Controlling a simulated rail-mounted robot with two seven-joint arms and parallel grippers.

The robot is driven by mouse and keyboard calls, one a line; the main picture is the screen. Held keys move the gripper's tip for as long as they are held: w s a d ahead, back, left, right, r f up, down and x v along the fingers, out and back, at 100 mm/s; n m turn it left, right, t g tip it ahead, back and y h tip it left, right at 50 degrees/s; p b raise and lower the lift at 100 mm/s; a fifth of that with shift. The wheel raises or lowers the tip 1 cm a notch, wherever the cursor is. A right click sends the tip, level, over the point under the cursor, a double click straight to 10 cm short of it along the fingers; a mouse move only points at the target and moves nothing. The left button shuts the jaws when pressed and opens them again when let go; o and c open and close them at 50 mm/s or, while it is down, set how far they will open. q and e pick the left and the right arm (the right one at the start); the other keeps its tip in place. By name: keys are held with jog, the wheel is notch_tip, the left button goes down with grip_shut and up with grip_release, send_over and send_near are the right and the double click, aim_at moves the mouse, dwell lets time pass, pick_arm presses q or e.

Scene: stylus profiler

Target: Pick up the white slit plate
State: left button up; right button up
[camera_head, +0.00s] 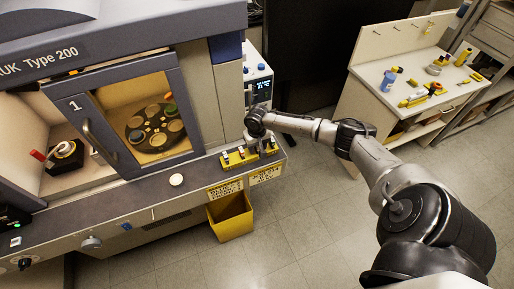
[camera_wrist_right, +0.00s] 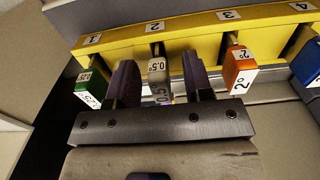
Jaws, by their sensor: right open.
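The white slit plate (camera_wrist_right: 157,70), marked 0.5°, stands in slot 2 of the yellow rack (camera_wrist_right: 195,38). In the right wrist view my right gripper (camera_wrist_right: 161,82) is open, with one dark finger on each side of the white plate. I see gaps between the fingers and the plate, and its lower end is partly hidden by the gripper body. In the head view my right gripper (camera_head: 262,148) is over the right part of the yellow rack (camera_head: 236,158), on the machine's front ledge. The white plate is too small to tell there. My left gripper is not in view.
A green plate (camera_wrist_right: 89,87) stands left of the fingers, close to one. An orange plate (camera_wrist_right: 240,70) and a blue plate (camera_wrist_right: 308,62) stand to the right. A yellow bin (camera_head: 231,216) is below the ledge. A side bench (camera_head: 375,80) holds small tools.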

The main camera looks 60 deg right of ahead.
jog(key=shift+c, duration=0.7)
grip_shut()
jog(key=shift+r, duration=0.5)
jog(key=r, duration=0.3)
jog(key=shift+s+r, duration=0.2)
jog(key=shift+r, duration=0.05)
jog(key=s+r+p, duration=0.1)
jog(key=s+r, duration=0.2)
jog(key=s, duration=0.2)
jog(key=s+d+r+p, duration=0.1)
jog(key=s+r, duration=0.2)
jog(key=s, duration=0.3)
jog(key=shift+r, duration=0.2)
